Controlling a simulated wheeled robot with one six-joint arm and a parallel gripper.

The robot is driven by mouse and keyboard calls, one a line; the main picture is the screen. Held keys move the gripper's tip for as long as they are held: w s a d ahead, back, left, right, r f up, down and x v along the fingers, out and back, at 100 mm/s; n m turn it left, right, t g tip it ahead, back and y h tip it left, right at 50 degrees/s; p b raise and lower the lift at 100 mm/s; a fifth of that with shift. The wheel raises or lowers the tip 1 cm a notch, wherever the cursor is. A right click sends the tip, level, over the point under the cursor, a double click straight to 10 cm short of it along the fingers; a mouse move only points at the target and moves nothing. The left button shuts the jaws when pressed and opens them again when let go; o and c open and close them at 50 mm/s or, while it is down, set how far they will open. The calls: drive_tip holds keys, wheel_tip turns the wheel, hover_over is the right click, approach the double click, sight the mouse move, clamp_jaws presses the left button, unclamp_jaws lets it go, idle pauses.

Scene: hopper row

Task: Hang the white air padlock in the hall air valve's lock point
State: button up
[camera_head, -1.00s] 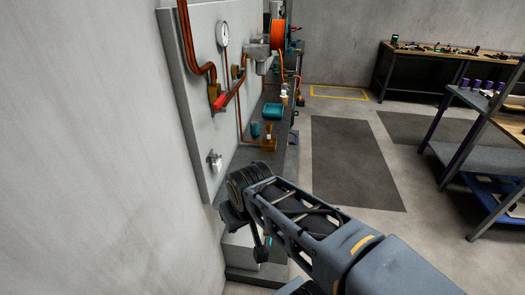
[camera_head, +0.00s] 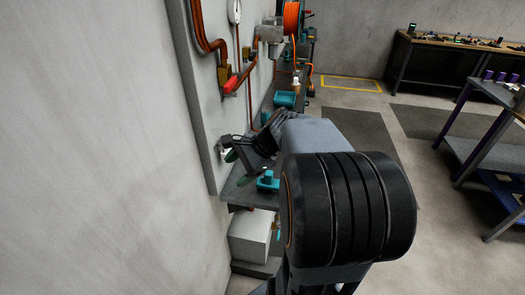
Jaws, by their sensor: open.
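The hall air valve appears to be the brass fitting (camera_head: 223,75) with a red handle (camera_head: 230,85), on copper pipe on the wall panel. Its lock point is too small to make out. A small pale thing (camera_head: 224,146), perhaps the white air padlock, is at the panel's lower part; its shape is unclear. My gripper (camera_head: 231,149) is open, with its dark fingers close to this pale thing at the panel. I cannot tell whether they touch or surround it. My arm hides part of the bench behind the gripper.
A narrow bench (camera_head: 238,192) runs along the panel, with a teal tray (camera_head: 285,99) and a small teal item (camera_head: 267,181) on it. A white box (camera_head: 252,237) is below. A gauge (camera_head: 235,11) and an orange reel (camera_head: 291,18) are farther up.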

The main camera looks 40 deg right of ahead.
sight(228, 151)
drive_tip(key=w+d+m+t+y+b, duration=0.2)
drive_tip(key=w+d+m+t, duration=0.3)
drive_tip(key=d+m, duration=0.55)
drive_tip(key=shift+n+t, duration=0.35)
drive_tip(key=shift+t, duration=0.05)
drive_tip(key=x, duration=1.1)
drive_tip(key=shift+w+a, duration=0.2)
drive_tip(key=shift+w, duration=0.2)
drive_tip(key=shift+c, duration=0.2)
drive_tip(key=c, duration=1.1)
